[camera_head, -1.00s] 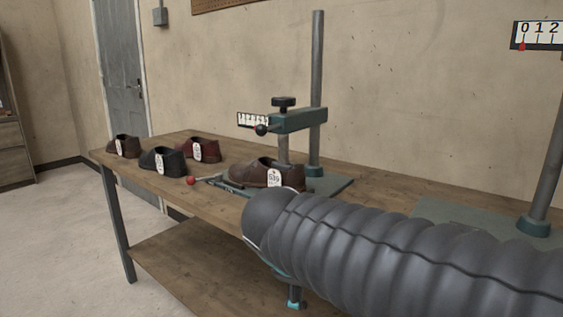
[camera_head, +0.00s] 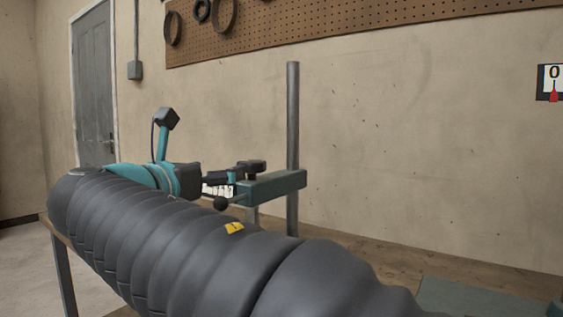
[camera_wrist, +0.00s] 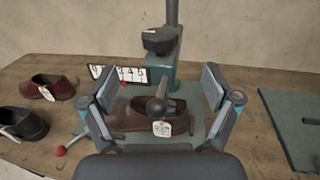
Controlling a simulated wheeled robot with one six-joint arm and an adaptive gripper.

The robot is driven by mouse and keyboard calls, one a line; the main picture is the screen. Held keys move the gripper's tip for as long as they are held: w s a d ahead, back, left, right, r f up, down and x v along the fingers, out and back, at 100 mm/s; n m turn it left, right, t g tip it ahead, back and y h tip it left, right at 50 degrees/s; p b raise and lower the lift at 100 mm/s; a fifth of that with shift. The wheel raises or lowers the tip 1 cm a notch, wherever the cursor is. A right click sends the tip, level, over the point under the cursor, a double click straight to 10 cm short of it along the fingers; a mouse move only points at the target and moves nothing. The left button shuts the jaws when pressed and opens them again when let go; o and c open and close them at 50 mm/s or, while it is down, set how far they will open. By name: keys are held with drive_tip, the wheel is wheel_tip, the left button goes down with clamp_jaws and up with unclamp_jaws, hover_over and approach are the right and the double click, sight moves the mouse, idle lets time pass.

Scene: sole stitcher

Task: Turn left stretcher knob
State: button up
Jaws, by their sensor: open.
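The left stretcher (camera_head: 276,187) is a teal arm on a grey post. It has a black knob (camera_head: 251,178) on top and a black ball knob (camera_head: 220,203) at its front. My gripper (camera_head: 226,178) is at the stretcher's left end, partly overlapping it. In the wrist view, my gripper (camera_wrist: 158,88) is open. The ball knob (camera_wrist: 157,106) appears between its fingers, with gaps on both sides; depth is hard to judge. The top knob (camera_wrist: 160,40) shows beyond. A brown tagged shoe (camera_wrist: 135,118) lies below. The numbered scale (camera_wrist: 118,76) has a red pointer.
In the wrist view, a red-brown shoe (camera_wrist: 46,88), a dark shoe (camera_wrist: 22,124) and a red ball (camera_wrist: 60,151) are on the left of the bench. A second base plate (camera_wrist: 293,125) is on the right. My arm hides much of the bench in the head view.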

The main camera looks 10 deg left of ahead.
sight(252, 161)
drive_tip(key=w, duration=0.4)
drive_tip(key=w+d, duration=0.1)
drive_tip(key=w, duration=0.3)
drive_tip(key=w+d, duration=0.1)
drive_tip(key=w, duration=0.4)
drive_tip(key=shift+d+p, duration=0.25)
drive_tip(key=shift+p, duration=0.15)
drive_tip(key=shift+s, duration=0.1)
drive_tip(key=c, duration=1.2)
